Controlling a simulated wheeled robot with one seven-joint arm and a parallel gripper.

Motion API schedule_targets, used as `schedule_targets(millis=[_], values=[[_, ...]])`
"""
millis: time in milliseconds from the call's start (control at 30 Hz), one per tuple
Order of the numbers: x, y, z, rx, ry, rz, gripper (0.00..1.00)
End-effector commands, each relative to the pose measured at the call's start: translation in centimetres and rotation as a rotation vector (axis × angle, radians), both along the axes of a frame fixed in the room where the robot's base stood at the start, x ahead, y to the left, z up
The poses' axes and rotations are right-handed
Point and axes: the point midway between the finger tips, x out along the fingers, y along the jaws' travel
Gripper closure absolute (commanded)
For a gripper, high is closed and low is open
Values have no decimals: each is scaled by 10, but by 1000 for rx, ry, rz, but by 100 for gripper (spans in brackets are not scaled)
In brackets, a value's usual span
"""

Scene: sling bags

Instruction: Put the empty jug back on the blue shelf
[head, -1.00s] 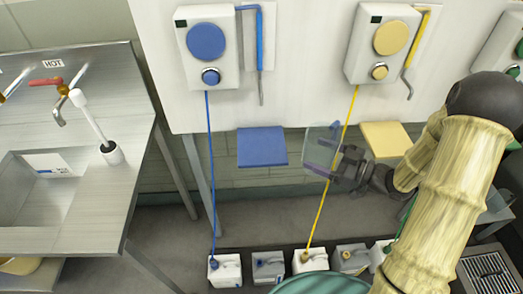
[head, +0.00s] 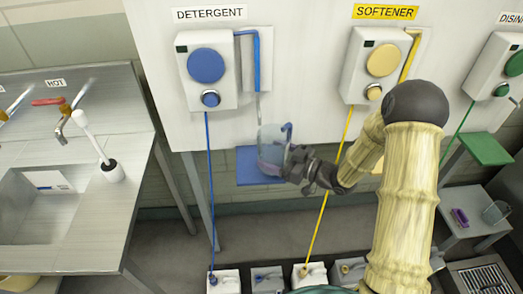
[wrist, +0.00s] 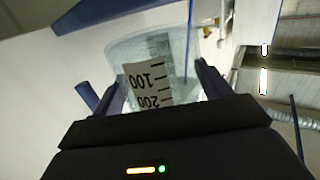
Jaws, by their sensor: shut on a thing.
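The clear jug (head: 271,147) with a blue handle is in my gripper (head: 291,162), in front of and over the blue shelf (head: 246,168) below the detergent dispenser. It looks roughly upright. In the head view I cannot tell whether its base touches the shelf. In the wrist view the jug (wrist: 178,65) sits between my two fingers (wrist: 160,95). Its printed scale reads 100 and 200, and no liquid shows in it. My gripper is shut on the jug. Part of the shelf is hidden behind the jug.
The blue detergent dispenser (head: 207,68) and its spout (head: 256,65) are above the shelf. A yellow softener dispenser (head: 377,65) is to the right. Another jug (head: 495,212) stands on a side table at far right. A sink bench (head: 75,215) is at left.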

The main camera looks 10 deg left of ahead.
Motion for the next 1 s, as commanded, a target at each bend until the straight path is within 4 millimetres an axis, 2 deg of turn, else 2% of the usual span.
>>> schedule_targets(millis=[367,633,733,1000], values=[[2,4,0,1,0,-1,61],[17,45,0,2,1,-1,61],[17,42,-12,1,4,-2,61],[16,42,-15,1,0,-2,61]])
